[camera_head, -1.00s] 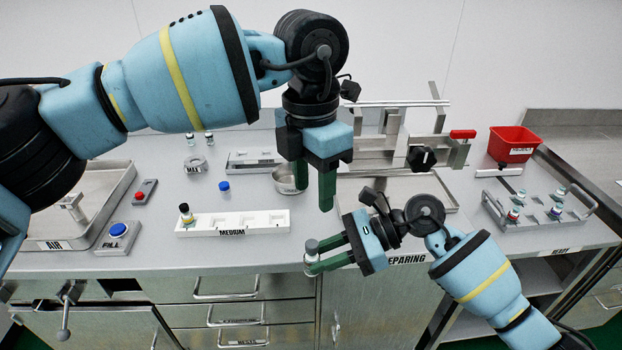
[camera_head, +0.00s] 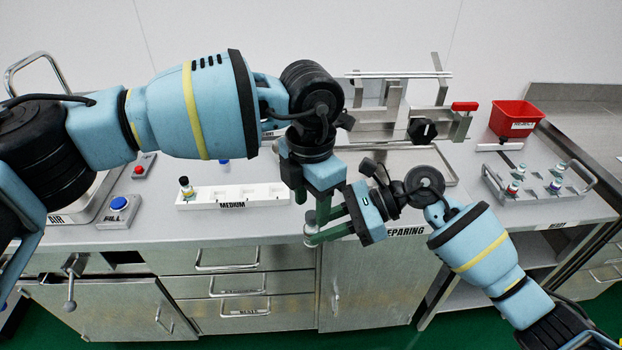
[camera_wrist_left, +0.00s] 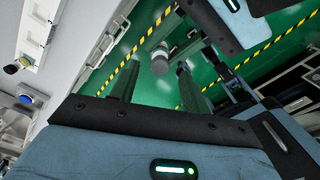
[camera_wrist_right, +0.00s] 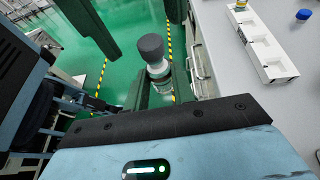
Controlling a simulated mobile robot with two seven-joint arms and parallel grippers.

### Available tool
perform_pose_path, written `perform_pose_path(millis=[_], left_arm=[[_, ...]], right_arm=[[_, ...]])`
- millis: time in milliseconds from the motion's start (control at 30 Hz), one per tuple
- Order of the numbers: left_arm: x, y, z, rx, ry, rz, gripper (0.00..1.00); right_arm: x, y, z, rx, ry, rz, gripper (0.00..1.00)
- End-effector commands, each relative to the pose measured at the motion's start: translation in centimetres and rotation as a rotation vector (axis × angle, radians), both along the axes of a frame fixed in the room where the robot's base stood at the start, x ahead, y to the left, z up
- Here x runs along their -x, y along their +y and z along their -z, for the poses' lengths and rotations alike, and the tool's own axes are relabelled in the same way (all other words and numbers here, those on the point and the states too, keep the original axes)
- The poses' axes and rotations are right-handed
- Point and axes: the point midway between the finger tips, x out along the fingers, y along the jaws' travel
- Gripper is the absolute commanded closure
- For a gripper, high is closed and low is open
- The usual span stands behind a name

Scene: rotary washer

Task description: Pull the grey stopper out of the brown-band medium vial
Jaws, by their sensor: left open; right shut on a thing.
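My right gripper (camera_wrist_right: 160,85) is shut on a small vial (camera_wrist_right: 160,80) with a white label and a grey stopper (camera_wrist_right: 151,47). The vial stands about upright in its fingers; its band colour is not clear. In the head view, my right gripper (camera_head: 312,235) is in front of the bench edge, and the vial is mostly hidden. My left gripper (camera_head: 311,205) is open, pointing down just above it. In the left wrist view, the stopper (camera_wrist_left: 160,66) shows between the open left fingers, with a gap on both sides.
A white rack (camera_head: 232,196) marked MEDIUM holds another vial (camera_head: 186,187) at its left end. The blue FILL button (camera_head: 119,203) is further left. At right stand a metal tray (camera_head: 520,192) with several vials and a red bin (camera_head: 514,120). Green floor lies below the grippers.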

Motion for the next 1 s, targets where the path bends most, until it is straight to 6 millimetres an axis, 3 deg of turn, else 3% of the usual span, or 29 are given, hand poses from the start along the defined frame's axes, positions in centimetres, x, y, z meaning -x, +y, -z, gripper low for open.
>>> perform_pose_path(millis=[200,533,900,967,1000], left_arm=[[0.0,0.0,1.6,0.001,0.001,0.0,0.53],[0.0,0.0,1.8,0.0,0.0,0.0,0.53],[0.0,0.0,1.8,0.001,0.001,0.0,1.0],[0.0,0.0,1.8,0.001,0.001,0.0,1.0],[0.0,0.0,1.8,0.001,0.001,0.0,0.84]], right_arm=[[0.0,0.0,0.0,0.0,-0.001,0.0,1.0],[0.0,0.0,0.0,0.0,-0.001,0.0,1.0],[0.0,0.0,0.0,0.0,0.0,0.0,1.0],[0.0,0.0,0.0,0.0,0.0,0.0,1.0],[0.0,0.0,0.0,0.0,0.0,0.0,1.0]])
